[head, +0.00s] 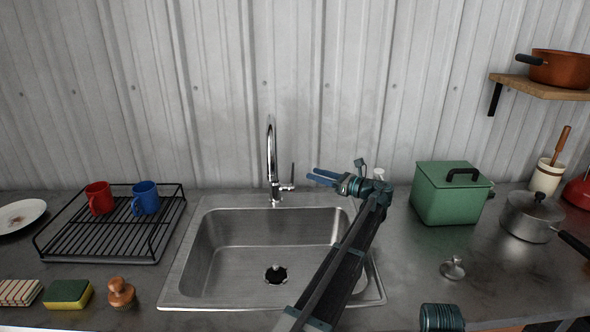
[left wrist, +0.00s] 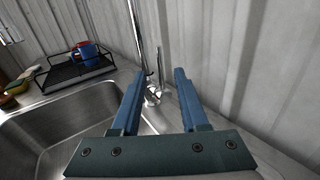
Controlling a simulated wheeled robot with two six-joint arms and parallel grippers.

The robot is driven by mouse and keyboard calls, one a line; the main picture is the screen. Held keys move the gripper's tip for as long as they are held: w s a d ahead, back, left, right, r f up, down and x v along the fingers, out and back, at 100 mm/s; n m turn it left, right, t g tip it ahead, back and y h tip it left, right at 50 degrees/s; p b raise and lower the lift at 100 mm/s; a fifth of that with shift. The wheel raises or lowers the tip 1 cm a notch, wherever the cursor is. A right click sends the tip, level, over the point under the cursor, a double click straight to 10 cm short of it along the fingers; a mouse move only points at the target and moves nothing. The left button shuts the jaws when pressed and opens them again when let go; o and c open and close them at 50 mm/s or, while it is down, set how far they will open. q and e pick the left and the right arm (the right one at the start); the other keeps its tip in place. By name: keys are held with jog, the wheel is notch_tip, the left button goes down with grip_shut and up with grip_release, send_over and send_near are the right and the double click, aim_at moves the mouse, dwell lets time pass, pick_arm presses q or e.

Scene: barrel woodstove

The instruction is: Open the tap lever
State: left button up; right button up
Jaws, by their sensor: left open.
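The chrome tap (head: 272,165) stands upright behind the sink, with a tall curved spout. Its thin lever (head: 292,173) points up on the right side of the tap body. My left gripper (head: 312,174) is open and empty, just right of the lever, with its fingers pointing left toward it. In the left wrist view, the lever (left wrist: 157,62) shows upright between the open fingers, beyond their tips. The tap body (left wrist: 152,97) shows below it. The fingers appear apart from the lever.
The steel sink (head: 200,262) lies in front of the tap. A black dish rack (head: 97,240) with a red mug (head: 99,197) and a blue mug (head: 146,196) is at left. A green box (head: 443,197) and a saucepan (head: 527,219) stand at right. A corrugated wall (head: 220,90) is close behind.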

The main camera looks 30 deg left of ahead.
pick_arm(q)
send_over(293, 184)
jog(key=shift+w+a, duration=0.1)
jog(key=shift+w, duration=0.15)
grip_shut()
dwell(0.3)
dwell(1.2)
